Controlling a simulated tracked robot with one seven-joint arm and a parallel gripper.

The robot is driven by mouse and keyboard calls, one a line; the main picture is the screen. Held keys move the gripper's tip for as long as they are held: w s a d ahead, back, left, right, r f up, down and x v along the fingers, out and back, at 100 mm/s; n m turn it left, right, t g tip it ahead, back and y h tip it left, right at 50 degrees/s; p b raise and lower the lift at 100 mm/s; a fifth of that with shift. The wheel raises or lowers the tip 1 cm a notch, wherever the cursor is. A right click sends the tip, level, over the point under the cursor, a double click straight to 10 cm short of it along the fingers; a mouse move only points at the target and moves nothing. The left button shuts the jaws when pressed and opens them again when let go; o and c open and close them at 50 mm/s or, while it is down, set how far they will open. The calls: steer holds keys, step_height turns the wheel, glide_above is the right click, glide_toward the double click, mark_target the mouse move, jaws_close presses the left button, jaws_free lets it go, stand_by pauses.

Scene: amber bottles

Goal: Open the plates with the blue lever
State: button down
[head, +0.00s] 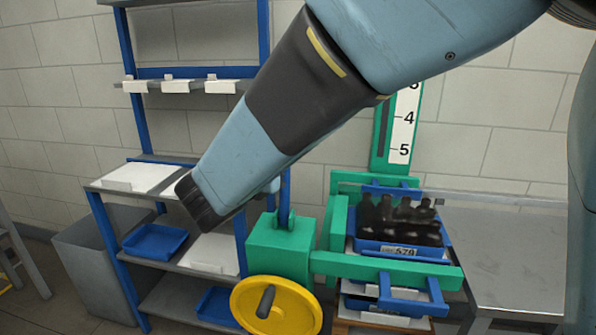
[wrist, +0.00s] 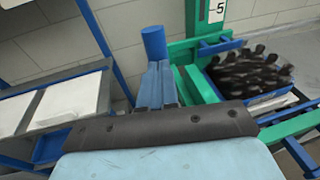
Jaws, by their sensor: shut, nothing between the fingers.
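The blue lever (head: 284,195) stands upright on a green housing, its upper part hidden behind my arm in the head view. In the wrist view its round blue top (wrist: 153,43) rises just beyond my gripper (wrist: 155,80). The gripper looks shut and empty, close to the lever; I cannot tell whether they touch. In the head view it is mostly hidden behind my arm. The green plates, one at the front (head: 385,269) and one at the back (head: 372,180), lie along a blue crate (head: 403,250) of dark bottles and look close against it.
A yellow handwheel (head: 275,305) is on the housing's front. A green post with a number scale (head: 402,125) stands behind. A blue shelf rack (head: 120,245) with white and blue trays is at left. A grey metal table (head: 515,255) is at right.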

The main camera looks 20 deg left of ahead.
steer(key=shift+w+r+g, duration=0.1)
steer(key=shift+w+g, duration=0.7)
steer(key=shift+w, duration=0.3)
steer(key=shift+r, duration=0.1)
steer(key=f+v, duration=0.1)
steer(key=v, duration=1.3)
steer(key=shift+s+a, duration=0.15)
steer(key=shift+s, duration=0.15)
